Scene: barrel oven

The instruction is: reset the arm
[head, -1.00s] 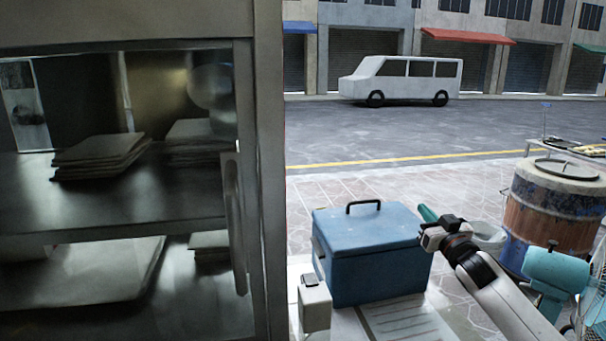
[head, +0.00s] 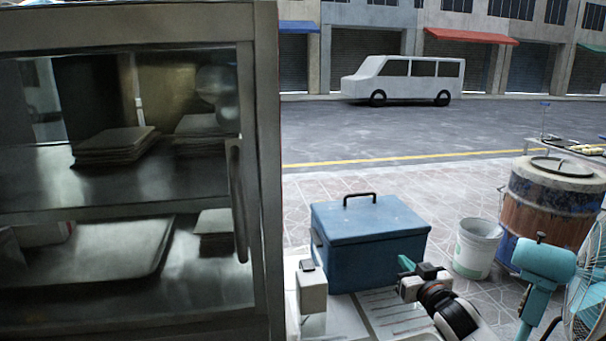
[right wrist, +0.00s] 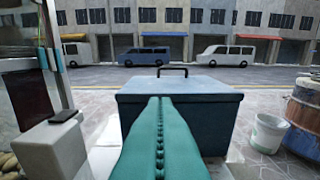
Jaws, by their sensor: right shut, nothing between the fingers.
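My right gripper (head: 404,264) has green fingers and sits low in the head view, in front of the right part of the blue cooler box (head: 368,243). In the right wrist view its green fingers (right wrist: 160,106) lie together, shut and empty, pointing at the front of the blue box (right wrist: 218,108). The dark wrist and white arm come in from the bottom right of the head view. The left gripper is not in view.
A glass-door cabinet (head: 265,170) fills the left side. A small white box-like object (head: 311,290) stands left of the cooler. A white bucket (head: 476,248), a barrel oven (head: 551,205) and a teal fan (head: 547,264) stand to the right.

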